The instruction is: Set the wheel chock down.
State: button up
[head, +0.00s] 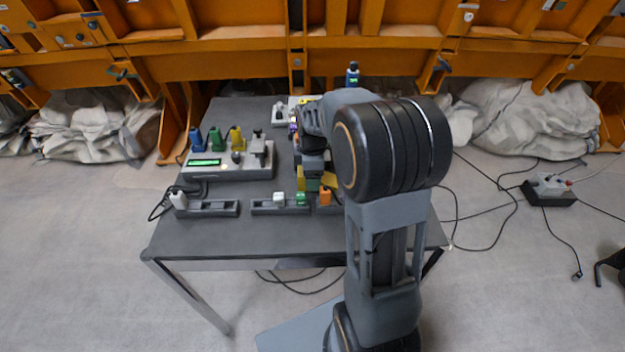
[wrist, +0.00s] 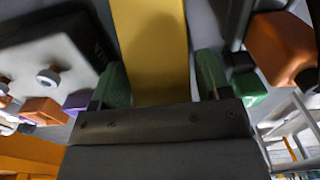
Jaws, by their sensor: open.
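A yellow block, which I take to be the wheel chock (wrist: 152,45), lies between the two green fingers of my gripper (wrist: 160,80) in the wrist view. In the head view yellow parts of it (head: 328,180) show at my gripper (head: 313,184), low over the grey table. My gripper is open, with the fingers on either side of the block. Whether the block touches the table is hidden. My arm covers much of the table's right side in the head view.
The table (head: 240,232) holds a grey control box (head: 230,172) with coloured connectors at left. Low grey holders (head: 210,208) stand along the front, one with an orange piece (head: 325,197) close to my gripper. Front table surface is clear. Orange framework stands behind.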

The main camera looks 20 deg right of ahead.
jog(key=c, duration=0.9)
jog(key=shift+r, duration=0.1)
